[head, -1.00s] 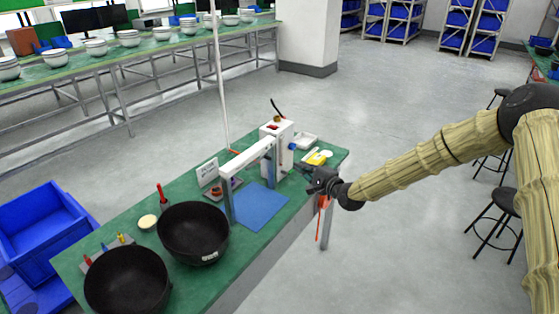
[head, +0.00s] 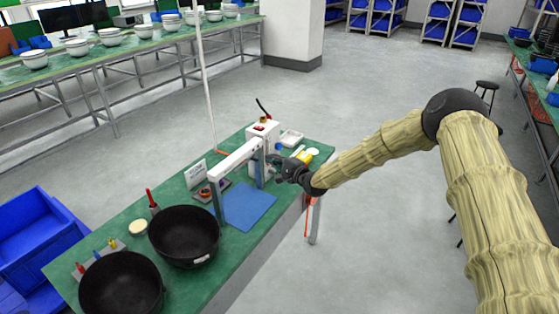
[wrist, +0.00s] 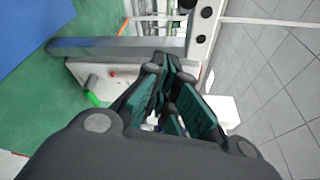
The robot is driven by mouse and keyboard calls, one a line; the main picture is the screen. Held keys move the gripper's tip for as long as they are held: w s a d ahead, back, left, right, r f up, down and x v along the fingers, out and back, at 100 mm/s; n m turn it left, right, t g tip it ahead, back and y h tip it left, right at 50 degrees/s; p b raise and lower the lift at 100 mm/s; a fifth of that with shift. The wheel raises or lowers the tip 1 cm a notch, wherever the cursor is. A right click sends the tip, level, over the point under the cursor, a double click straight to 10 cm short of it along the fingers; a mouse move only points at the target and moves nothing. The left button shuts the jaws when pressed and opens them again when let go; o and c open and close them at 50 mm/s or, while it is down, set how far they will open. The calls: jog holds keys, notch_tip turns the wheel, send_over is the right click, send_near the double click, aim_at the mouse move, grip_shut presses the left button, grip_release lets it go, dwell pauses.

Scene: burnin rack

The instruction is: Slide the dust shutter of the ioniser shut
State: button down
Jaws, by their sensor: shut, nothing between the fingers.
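The ioniser appears to be the white unit (head: 264,131) with a red switch on top, at the far end of the green bench; a long white bar (head: 236,158) reaches out from it on grey legs. I cannot make out its dust shutter clearly in either view. My gripper (head: 274,160) is at the unit's right front side, by a grey upright, with its fingers shut and empty. In the wrist view the closed fingers (wrist: 168,72) point at a pale housing (wrist: 203,30) with dark round holes. Contact cannot be told.
A blue mat (head: 249,206) lies below the bar. Two black bowls (head: 186,231) stand at the near end of the green bench (head: 228,262). A white tray (head: 291,138) and yellow item (head: 306,155) lie behind my gripper. Open floor lies to the right.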

jog(key=shift+s+a+r+p, duration=0.3)
jog(key=shift+s+a+p, duration=0.3)
jog(key=shift+a+p, duration=0.2)
jog(key=shift+s+a+r+p, duration=0.25)
jog(key=shift+s+a+p, duration=0.3)
jog(key=shift+a+p, duration=0.15)
